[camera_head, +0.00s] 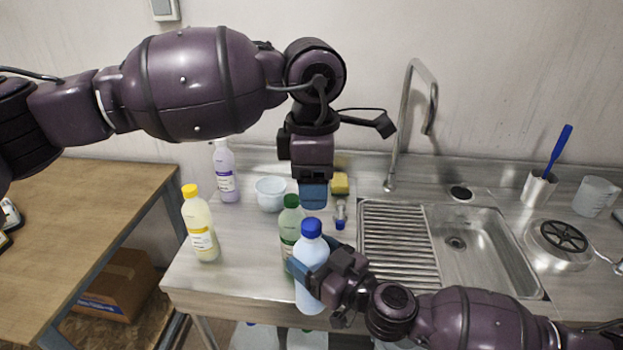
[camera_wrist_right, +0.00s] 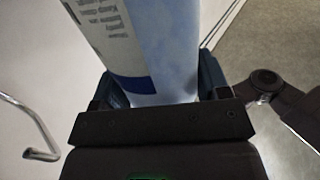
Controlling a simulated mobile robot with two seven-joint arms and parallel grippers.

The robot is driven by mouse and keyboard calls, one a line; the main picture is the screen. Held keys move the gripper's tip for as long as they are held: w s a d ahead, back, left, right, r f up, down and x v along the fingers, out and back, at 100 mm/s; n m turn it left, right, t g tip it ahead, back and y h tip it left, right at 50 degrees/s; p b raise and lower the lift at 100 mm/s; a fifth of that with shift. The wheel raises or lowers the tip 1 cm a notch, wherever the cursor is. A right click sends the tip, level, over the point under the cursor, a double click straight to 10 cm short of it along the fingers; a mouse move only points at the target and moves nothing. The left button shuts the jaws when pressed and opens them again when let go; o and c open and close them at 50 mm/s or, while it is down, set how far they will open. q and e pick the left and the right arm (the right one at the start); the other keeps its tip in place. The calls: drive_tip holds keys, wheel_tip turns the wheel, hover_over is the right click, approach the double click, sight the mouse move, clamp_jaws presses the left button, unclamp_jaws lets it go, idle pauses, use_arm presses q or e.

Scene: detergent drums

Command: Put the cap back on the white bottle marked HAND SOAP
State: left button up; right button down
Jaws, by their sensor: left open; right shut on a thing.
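A white bottle (camera_head: 309,262) with a blue cap (camera_head: 311,227) at its top is upright near the counter's front edge. I cannot tell how firmly the cap sits. My right gripper (camera_head: 322,275) is shut on the bottle's body from the right. In the right wrist view the bottle (camera_wrist_right: 165,50) stands between the fingers, with a partly visible label (camera_wrist_right: 112,40) that I cannot read in full. My left gripper (camera_head: 313,195) is open, pointing down, just above the cap and apart from it. Its fingers hide each other from this side.
A green bottle (camera_head: 291,222) stands close behind the white one. A yellow bottle (camera_head: 200,228), a lilac bottle (camera_head: 226,175) and a white bowl (camera_head: 270,193) are to the left. A small clear item with a blue end (camera_head: 340,214) and the sink (camera_head: 470,245) lie to the right.

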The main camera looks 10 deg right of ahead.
sight(311, 224)
use_arm(q)
drive_tip(key=n, duration=0.5)
drive_tip(key=shift+r+n, duration=0.1)
drive_tip(key=shift+n, duration=0.3)
drive_tip(key=n, duration=1)
drive_tip(key=shift+a+n, duration=0.15)
drive_tip(key=shift+n, duration=0.25)
drive_tip(key=n, duration=0.5)
drive_tip(key=shift+f, duration=3.95)
